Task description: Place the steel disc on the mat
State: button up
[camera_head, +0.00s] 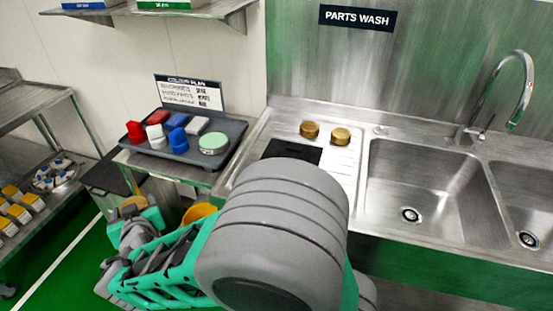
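The black mat (285,149) lies flat on the ribbed steel drainboard, left of the sinks. Its near part is hidden behind my arm, and its visible part is bare. I cannot pick out the steel disc for sure. A round, silvery dish-like thing (62,182) with small blue and white pieces sits on the left rack. My arm reaches to the lower left, away from the mat. The wrist end shows beside a small tan thing (134,202), but my fingertips cannot be made out. I cannot tell whether anything is held.
Two brass-coloured cylinders (309,130) stand behind the mat on the drainboard. A dark tray (222,158) at left holds red, blue and white pieces and a pale green round one. A yellow container (200,212) is below it. The sink (420,180) and tap (519,90) are at right.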

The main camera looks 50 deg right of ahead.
jog(key=s+d+r+m+g+h, duration=0.2)
jog(key=s+d+m+h, duration=0.15)
jog(key=d, duration=0.65)
jog(key=s+d+r+m+g+h, duration=0.1)
jog(key=s+d+m+g+h, duration=0.2)
jog(key=d, duration=0.6)
jog(key=s+d+r+m+g+h, duration=0.2)
jog(key=s+d+m, duration=0.15)
jog(key=d, duration=0.65)
jog(key=s+d+r+m+g, duration=0.2)
jog(key=s+d+m+g, duration=0.1)
jog(key=s+d, duration=0.6)
jog(key=p, duration=0.2)
send_over(296, 150)
jog(key=a, duration=0.5)
jog(key=shift+h, duration=0.35)
jog(key=f, duration=0.9)
jog(key=shift+s+d+f, duration=0.25)
jog(key=shift+s+f, duration=0.15)
notch_tip(296, 150, down, 3)
jog(key=shift+w+d+f+p, duration=0.1)
jog(key=shift+p, duration=0.65)
jog(key=shift+f+b, duration=0.3)
jog(key=shift+b, duration=0.2)
jog(key=shift+f, duration=0.1)
